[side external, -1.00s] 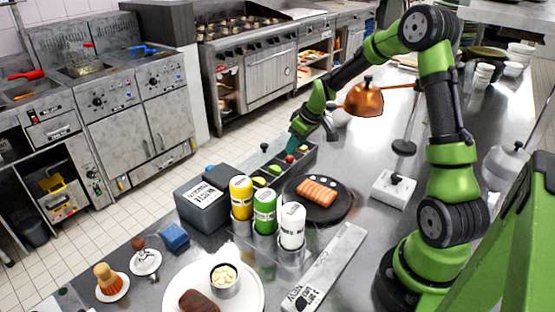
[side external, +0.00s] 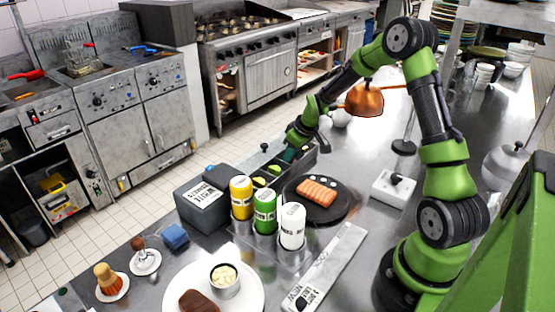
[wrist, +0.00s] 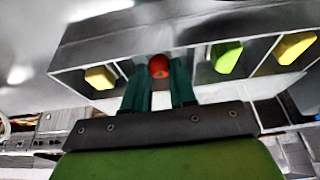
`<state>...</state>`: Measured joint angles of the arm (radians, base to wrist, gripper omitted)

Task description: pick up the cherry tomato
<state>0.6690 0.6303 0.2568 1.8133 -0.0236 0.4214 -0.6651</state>
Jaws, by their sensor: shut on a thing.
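The red cherry tomato (wrist: 159,66) shows in the wrist view between the tips of my gripper (wrist: 159,80), whose dark green fingers are shut on it. It is in or just over one compartment of the dark divided bin (wrist: 92,36); I cannot tell whether it touches the bin floor. In the side external view my gripper (side external: 289,156) reaches down into the bin (side external: 306,163), and the tomato is hidden there.
Green (wrist: 226,56) and yellow (wrist: 295,47) pieces lie in neighbouring compartments. A black plate with salmon (side external: 317,190) stands close in front of the bin. Yellow, green and white bottles (side external: 265,211) and a grey box (side external: 203,194) stand nearby. A copper pan (side external: 365,99) is behind.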

